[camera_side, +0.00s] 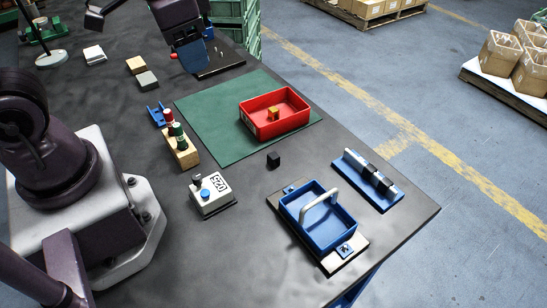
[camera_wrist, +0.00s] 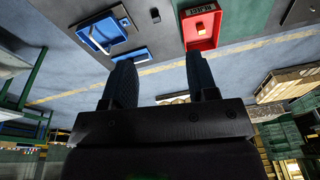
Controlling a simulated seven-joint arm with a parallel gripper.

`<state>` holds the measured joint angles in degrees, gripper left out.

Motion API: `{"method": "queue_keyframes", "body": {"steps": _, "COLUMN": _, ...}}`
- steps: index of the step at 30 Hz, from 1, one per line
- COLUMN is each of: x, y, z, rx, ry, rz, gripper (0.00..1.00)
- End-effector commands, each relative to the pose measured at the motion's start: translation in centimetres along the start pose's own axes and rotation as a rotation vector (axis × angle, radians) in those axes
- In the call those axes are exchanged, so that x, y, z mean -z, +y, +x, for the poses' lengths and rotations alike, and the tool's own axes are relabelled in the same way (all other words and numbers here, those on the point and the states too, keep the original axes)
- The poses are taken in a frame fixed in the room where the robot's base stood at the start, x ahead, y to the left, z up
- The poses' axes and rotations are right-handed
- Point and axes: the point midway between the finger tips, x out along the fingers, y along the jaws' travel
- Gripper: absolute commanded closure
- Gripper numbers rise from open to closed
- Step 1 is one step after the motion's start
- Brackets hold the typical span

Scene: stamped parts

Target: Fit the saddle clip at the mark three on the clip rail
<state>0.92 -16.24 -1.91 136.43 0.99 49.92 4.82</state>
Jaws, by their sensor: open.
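A small black block (camera_side: 273,160), which looks like the saddle clip, stands on the dark table between the green mat and the blue tray. It also shows as a small dark piece at the top of the wrist view (camera_wrist: 155,15). The clip rail (camera_side: 352,168) is a grey bar on a blue base near the table's right edge, with black pieces across it; its marks are too small to read. The blue base shows in the wrist view (camera_wrist: 130,54). My gripper (camera_wrist: 163,78) is open and empty, far from both, above the back of the table in the side view (camera_side: 196,62).
A red bin (camera_side: 262,129) with a yellow-orange block (camera_side: 273,114) sits on the green mat (camera_side: 205,104). A blue tray (camera_side: 318,237) with a raised handle stands near the rail. Bare table surrounds the black block.

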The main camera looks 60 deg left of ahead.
Motion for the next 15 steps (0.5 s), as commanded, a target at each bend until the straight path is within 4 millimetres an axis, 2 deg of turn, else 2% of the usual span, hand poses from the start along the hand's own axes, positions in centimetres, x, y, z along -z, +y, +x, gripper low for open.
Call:
{"method": "queue_keyframes", "body": {"steps": 1, "x": 0.9, "y": 0.2, "z": 1.6, "rx": -0.006, "ry": -0.051, "rz": 0.062, "gripper": 0.47}}
{"method": "queue_keyframes", "body": {"steps": 7, "x": 4.3, "y": 1.0, "z": 7.9, "rx": -0.052, "ry": -0.177, "rz": 0.405, "gripper": 0.47}}
{"method": "queue_keyframes", "body": {"steps": 15, "x": 7.7, "y": 2.6, "z": 16.6, "rx": -0.161, "ry": -0.221, "rz": 0.970, "gripper": 0.47}}
